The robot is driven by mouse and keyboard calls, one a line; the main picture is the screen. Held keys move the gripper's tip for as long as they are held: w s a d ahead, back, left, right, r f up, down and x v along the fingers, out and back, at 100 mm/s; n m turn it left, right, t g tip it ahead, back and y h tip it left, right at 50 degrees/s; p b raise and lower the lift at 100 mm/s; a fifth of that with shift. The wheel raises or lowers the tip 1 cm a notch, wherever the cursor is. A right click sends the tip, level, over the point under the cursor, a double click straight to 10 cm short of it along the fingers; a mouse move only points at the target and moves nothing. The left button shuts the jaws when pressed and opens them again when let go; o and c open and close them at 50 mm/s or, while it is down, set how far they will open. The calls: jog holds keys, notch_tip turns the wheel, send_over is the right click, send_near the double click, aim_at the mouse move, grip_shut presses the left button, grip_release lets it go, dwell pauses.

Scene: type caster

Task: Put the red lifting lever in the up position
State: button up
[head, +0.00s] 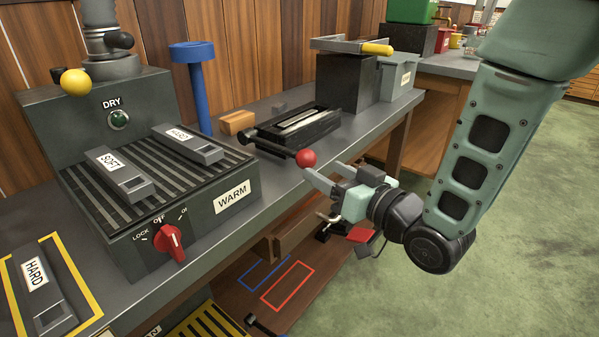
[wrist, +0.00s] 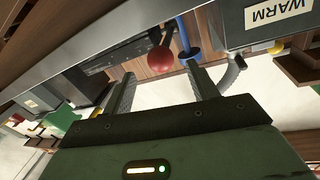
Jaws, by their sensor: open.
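The red lifting lever appears to be the black rod ending in a red ball (head: 306,158), beside a low black device (head: 300,128) on the bench. The rod reaches out past the bench's front edge, roughly level or sloping slightly down. My gripper (head: 322,173) is open and empty, just right of and below the ball in the head view. In the wrist view the red ball (wrist: 160,60) shows between and just beyond the open fingertips (wrist: 161,72). I cannot tell whether any finger touches it.
A WARM-labelled grill box (head: 165,190) with a red knob (head: 169,242) and SOFT block (head: 119,172) stands left. A blue post (head: 197,85) and black block with yellow-handled lever (head: 376,48) stand behind. Below is a shelf with outlines (head: 287,285). The floor at right is open.

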aim_at(300, 155)
jog(key=x, duration=0.8)
jog(key=shift+w+a+p, duration=0.25)
jog(key=shift+w+p, duration=0.05)
grip_shut()
jog(key=shift+r, duration=0.1)
